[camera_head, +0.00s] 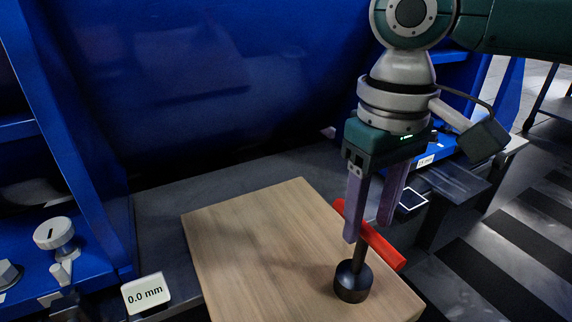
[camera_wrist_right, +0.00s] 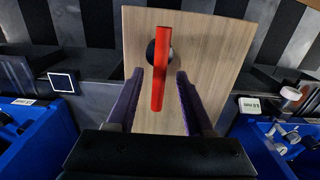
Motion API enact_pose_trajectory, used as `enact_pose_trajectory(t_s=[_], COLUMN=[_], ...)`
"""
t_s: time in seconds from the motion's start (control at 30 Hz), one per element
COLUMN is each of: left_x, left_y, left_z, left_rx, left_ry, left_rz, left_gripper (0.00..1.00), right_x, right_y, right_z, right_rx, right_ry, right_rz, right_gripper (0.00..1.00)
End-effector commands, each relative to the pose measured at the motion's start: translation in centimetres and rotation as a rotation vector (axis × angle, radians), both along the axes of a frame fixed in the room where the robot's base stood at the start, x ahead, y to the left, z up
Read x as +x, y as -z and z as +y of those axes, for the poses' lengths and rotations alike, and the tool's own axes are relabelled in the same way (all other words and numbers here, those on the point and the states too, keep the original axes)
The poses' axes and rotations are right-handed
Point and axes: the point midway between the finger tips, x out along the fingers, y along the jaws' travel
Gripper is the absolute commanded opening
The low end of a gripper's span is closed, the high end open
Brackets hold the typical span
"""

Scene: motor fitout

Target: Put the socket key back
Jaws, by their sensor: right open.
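The socket key has a red T-handle (camera_head: 385,249) and a dark shaft ending in a round black socket (camera_head: 353,283). It stands upright, socket down, on the wooden board (camera_head: 240,225). My right gripper (camera_head: 368,231) points down at the handle, open, with one purple finger on each side of it. In the right wrist view the red handle (camera_wrist_right: 161,75) runs between the two fingertips (camera_wrist_right: 160,74), with gaps visible on both sides. The black socket shows partly behind the handle there. My left gripper is not in view.
A white-outlined dark square (camera_head: 413,200) lies on the grey bench right of the board. A "0.0 mm" display (camera_head: 146,293) stands at the board's left. Blue frames (camera_head: 75,150) rise at left and behind. Another small display (camera_head: 425,161) sits behind the gripper.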

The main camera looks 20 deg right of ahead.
Motion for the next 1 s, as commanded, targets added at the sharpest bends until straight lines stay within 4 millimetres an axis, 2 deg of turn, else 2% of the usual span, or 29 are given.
enact_pose_trajectory(t_s=[0.03,0.1,0.23,0.37,0.47,0.6,0.7,0.77,0.87,1.0], left_x=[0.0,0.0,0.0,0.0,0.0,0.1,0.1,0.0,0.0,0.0], left_y=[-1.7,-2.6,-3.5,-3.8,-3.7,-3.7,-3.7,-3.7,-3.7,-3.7], left_z=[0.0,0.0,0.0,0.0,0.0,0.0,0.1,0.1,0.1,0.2], left_rx=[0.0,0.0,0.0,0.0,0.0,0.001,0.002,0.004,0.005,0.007], left_ry=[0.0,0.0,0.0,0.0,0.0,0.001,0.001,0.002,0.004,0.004], left_rz=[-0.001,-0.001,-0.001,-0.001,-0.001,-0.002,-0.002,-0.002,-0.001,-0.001], left_gripper=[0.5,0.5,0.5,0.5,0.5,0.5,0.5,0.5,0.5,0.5], right_x=[0.0,0.0,0.1,-0.2,-1.4,-4.5,-6.7,-7.8,-9.6,-12.3], right_y=[-2.0,-3.2,-4.7,-4.9,-3.5,-1.3,-0.7,-0.7,-0.7,-0.5], right_z=[0.0,0.0,0.0,0.6,2.9,8.6,11.8,12.6,12.1,8.5], right_rx=[0.001,0.001,0.001,0.007,0.042,0.149,0.228,0.256,0.255,0.165], right_ry=[0.0,0.0,0.001,-0.023,-0.109,-0.284,-0.345,-0.345,-0.295,-0.187], right_rz=[-0.001,0.0,0.0,-0.001,-0.014,-0.088,-0.177,-0.23,-0.303,-0.346], right_gripper=[0.52,0.52,0.52,0.52,0.52,0.52,0.52,0.52,0.52,0.52])
